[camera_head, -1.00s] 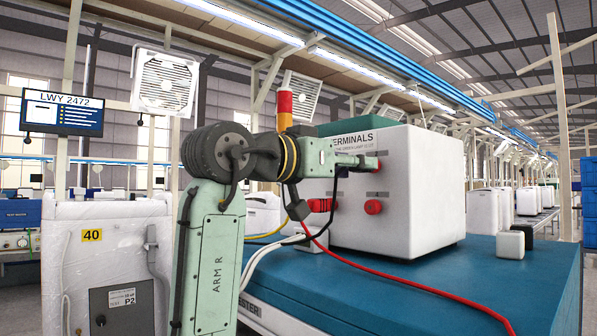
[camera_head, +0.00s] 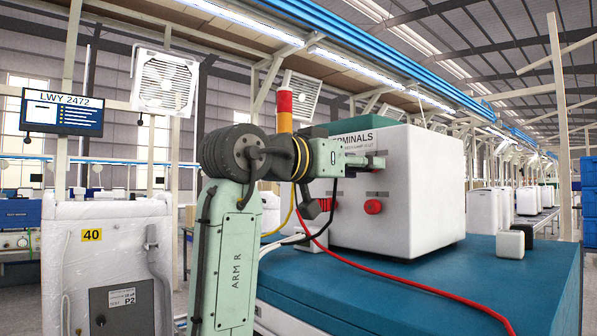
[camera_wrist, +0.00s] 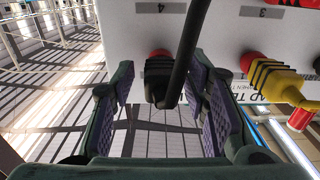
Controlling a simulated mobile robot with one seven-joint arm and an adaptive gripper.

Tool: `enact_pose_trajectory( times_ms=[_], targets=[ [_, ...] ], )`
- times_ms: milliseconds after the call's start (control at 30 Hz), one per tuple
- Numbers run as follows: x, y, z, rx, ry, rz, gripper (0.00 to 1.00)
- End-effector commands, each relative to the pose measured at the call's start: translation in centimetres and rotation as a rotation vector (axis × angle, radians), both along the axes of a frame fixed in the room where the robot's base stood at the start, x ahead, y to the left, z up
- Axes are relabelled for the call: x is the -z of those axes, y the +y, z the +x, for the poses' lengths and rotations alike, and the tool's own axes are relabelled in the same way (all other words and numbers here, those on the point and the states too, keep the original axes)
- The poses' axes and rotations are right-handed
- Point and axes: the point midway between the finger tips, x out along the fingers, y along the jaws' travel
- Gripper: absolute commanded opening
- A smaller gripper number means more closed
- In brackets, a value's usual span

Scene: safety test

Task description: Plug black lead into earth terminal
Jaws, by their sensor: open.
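My gripper (camera_head: 378,162) is open at the front of the white terminal box (camera_head: 425,190); its purple-padded fingers also show in the wrist view (camera_wrist: 168,105). Between and a little beyond the fingers is a black plug (camera_wrist: 157,92) with a black lead (camera_wrist: 189,45) running to the top edge. The plug is at a red terminal (camera_wrist: 160,56) near the label 4; I cannot tell how deep it sits. A yellow plug (camera_wrist: 275,82) is at another red terminal, near the label 3. Which terminal is earth is not readable.
The box stands on a blue-topped bench (camera_head: 510,285). A red lead (camera_head: 420,282) runs across the bench toward the front. A red knob (camera_head: 373,207) sticks out low on the box. A small white block (camera_head: 511,243) stands at the right.

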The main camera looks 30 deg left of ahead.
Motion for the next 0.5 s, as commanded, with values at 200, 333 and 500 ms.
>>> enact_pose_trajectory(
  times_ms=[200,333,500],
  targets=[
    [0.01,0.05,-0.01,-0.001,0.000,0.000,0.42],
    [-0.01,0.02,-0.02,0.001,-0.001,-0.001,0.42],
    [0.02,0.11,-0.02,-0.002,0.000,0.000,0.41]
  ],
)
